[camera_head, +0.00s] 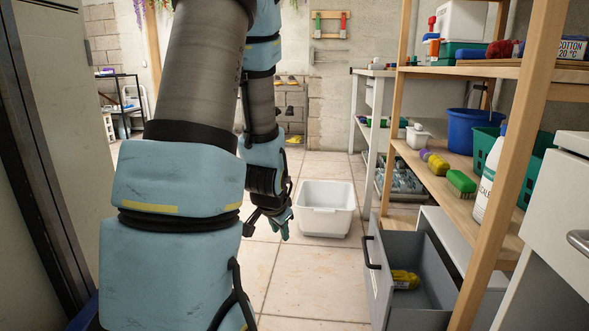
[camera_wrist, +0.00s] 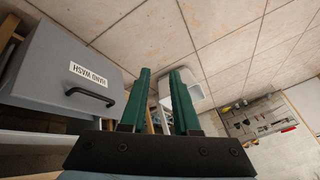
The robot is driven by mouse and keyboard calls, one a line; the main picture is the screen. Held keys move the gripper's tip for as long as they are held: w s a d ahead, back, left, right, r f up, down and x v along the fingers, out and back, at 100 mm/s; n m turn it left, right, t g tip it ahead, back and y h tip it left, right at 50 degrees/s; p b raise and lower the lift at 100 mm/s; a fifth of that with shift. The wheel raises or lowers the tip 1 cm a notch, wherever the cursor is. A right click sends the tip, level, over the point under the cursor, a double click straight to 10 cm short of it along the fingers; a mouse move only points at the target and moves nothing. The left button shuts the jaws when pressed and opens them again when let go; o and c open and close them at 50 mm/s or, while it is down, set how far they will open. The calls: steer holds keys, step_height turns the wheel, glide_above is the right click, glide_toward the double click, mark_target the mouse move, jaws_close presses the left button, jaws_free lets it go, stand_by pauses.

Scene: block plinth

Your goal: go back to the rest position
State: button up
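My arm, with light blue padded covers and grey links, fills the left and middle of the head view. My gripper (camera_head: 283,228) hangs at its end, in front of the left side of a white tub on the floor; its fingertips are small and partly hidden there. In the wrist view my gripper (camera_wrist: 158,75) shows two dark green fingers standing apart with a clear gap. Nothing is held between them.
The white tub (camera_head: 326,228) stands on the tiled floor. A grey drawer (camera_head: 379,285) is pulled open at right, with a yellow item (camera_head: 404,279) inside; its HAND WASH label (camera_wrist: 88,75) shows in the wrist view. Wooden shelves (camera_head: 453,196) hold bottles and bins. Floor near the tub is clear.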

steer(key=s+a+r+n+g+p, duration=0.1)
steer(key=s+a+r+n+g, duration=0.1)
steer(key=s+r+n, duration=0.3)
steer(key=s+a+r+n+g, duration=0.1)
steer(key=s+r+n+g, duration=0.15)
steer(key=s, duration=0.55)
step_height(320, 180, up, 38)
steer(key=p, duration=3.8)
steer(key=shift+w+f+y, duration=0.15)
steer(key=shift+f+y, duration=0.05)
steer(key=shift+y, duration=0.2)
